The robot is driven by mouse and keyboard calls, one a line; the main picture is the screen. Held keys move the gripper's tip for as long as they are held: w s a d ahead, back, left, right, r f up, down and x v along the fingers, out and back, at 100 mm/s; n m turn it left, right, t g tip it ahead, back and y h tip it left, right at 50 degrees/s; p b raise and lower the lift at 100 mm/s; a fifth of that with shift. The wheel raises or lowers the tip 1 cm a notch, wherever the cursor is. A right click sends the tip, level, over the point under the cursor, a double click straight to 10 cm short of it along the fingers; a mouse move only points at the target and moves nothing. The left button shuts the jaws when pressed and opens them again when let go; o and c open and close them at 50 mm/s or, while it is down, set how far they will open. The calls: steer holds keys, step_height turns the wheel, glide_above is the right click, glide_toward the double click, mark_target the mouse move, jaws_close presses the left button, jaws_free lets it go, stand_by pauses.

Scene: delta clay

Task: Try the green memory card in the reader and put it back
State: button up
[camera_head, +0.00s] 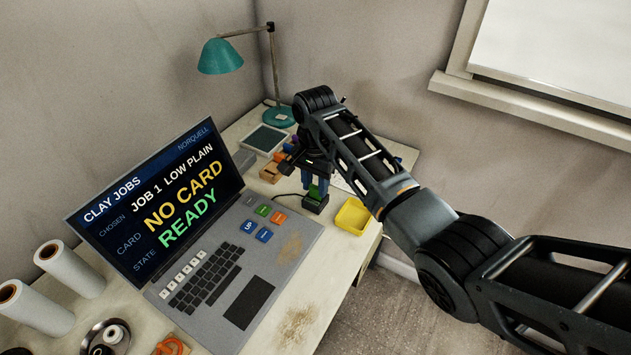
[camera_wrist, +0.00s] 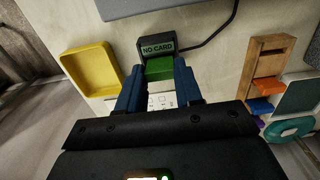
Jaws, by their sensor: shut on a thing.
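My gripper (camera_wrist: 158,84) is shut on the green memory card (camera_wrist: 159,69), held between its two blue fingers. The black card reader (camera_wrist: 168,46) is just beyond the card in the wrist view, and its small display reads NO CARD. I cannot tell whether the card's edge touches the reader. In the head view the green card (camera_head: 315,191) shows just above the reader (camera_head: 315,204), with my gripper (camera_head: 313,183) over it. The laptop screen (camera_head: 160,205) reads NO CARD and READY. A wooden card holder (camera_wrist: 263,66) with orange and purple cards stands right in the wrist view.
A yellow tray (camera_head: 354,216) lies close to the reader. A teal lamp (camera_head: 221,56) stands at the back of the desk. A black cable (camera_wrist: 214,35) runs from the reader.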

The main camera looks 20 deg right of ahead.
steer(key=shift+f, duration=0.5)
steer(key=o, duration=1.1)
steer(key=shift+o, duration=0.3)
steer(key=shift+o, duration=1.2)
steer(key=shift+r, duration=0.1)
steer(key=shift+r+p, duration=3.05)
steer(key=shift+r, duration=0.35)
